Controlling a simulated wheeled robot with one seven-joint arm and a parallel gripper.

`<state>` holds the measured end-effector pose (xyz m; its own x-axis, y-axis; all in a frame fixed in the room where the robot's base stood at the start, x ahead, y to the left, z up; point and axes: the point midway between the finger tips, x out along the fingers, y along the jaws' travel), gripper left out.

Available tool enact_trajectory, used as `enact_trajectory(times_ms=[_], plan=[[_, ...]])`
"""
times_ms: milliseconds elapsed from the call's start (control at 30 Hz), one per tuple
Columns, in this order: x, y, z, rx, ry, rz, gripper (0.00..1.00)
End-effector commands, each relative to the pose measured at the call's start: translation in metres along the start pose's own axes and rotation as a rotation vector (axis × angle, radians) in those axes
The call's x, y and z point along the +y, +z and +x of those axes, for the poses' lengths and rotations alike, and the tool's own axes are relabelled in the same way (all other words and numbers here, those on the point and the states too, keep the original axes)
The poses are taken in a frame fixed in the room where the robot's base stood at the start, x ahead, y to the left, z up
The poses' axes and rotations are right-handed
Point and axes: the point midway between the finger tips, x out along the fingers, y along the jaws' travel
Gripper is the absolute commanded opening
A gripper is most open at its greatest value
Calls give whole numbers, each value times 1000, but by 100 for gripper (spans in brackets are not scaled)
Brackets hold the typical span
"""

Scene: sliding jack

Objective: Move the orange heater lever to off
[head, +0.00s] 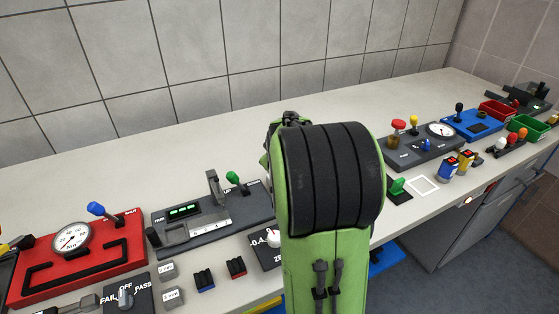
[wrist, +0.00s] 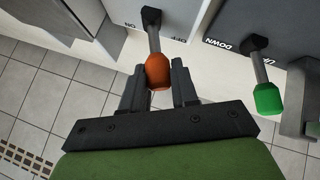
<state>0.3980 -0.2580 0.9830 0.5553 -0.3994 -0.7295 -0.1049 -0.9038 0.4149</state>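The orange heater lever (wrist: 157,68) shows in the wrist view, a dark stem with an orange knob coming out of a black base on a light grey panel (wrist: 185,12). Printed labels flank the lever; the one to its right reads OFF, upside down in the picture. My gripper (wrist: 159,80) has one finger on each side of the orange knob, close against it, with the finger gap about as wide as the knob. In the head view my green and black arm hides the gripper, and I cannot make out this lever there.
A green-knobbed lever (wrist: 267,98) with UP and DOWN labels stands close to the right of my gripper in the wrist view. The head view shows a long bench (head: 130,185) with a red gauge panel (head: 75,258) at left and a blue panel (head: 471,123) at right.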

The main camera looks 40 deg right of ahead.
Motion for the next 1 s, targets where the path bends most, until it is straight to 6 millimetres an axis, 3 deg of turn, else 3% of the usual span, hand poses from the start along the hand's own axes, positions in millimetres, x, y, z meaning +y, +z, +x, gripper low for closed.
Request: enact_trajectory(times_ms=[33,133,467,567,800,1000], plan=[[-2,-1,0,2,-4,-3,36],[-1,-1,0,2,-3,-2,51],[0,-1,-6,2,0,0,51],[1,-2,-25,5,0,0,51],[1,-4,-95,7,-1,-1,51],[1,-3,-142,6,-1,-1,51]])
